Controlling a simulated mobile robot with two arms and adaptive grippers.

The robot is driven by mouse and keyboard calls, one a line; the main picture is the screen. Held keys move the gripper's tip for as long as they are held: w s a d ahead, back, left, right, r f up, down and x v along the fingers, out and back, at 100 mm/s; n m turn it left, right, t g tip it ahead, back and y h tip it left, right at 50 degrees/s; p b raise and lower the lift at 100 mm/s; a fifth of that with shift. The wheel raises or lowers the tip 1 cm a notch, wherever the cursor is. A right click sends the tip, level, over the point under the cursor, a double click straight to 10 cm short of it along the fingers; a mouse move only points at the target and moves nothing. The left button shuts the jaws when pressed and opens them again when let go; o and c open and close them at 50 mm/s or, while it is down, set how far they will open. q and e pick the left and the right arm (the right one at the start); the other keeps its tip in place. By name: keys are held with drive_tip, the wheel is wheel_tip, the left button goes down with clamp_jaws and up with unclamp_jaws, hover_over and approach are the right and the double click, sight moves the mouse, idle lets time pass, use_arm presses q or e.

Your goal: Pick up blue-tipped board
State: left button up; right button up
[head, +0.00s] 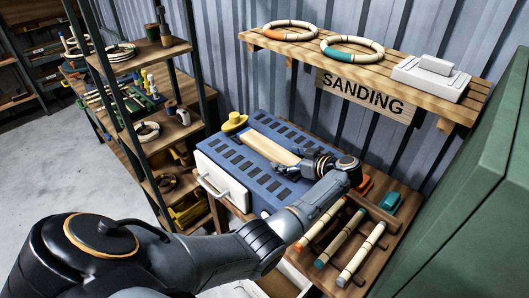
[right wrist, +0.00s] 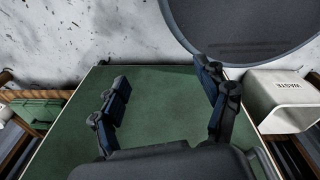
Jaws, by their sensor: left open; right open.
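A pale wooden board (head: 268,147) lies on the blue slotted top of the sanding table (head: 230,153).
A yellow knob-topped object (head: 234,121) sits behind the board. Rattan poles with coloured ends (head: 340,238) lie to the right. The sanding shelf (head: 400,57) hangs above, bearing rings. A tall green cabinet (head: 470,200) stands at right. A waste bin (right wrist: 284,100) shows in the right wrist view.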

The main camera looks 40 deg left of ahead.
use_arm(q)
drive_tip(key=shift+a, duration=0.25)
drive_tip(key=shift+d+r, duration=0.1)
drive_tip(key=shift+d, duration=0.25)
drive_tip(key=c, duration=1.4)
use_arm(e)
drive_tip(key=shift+s+a+f, duration=0.15)
drive_tip(key=shift+s+a, duration=0.45)
drive_tip(key=shift+a, duration=0.25)
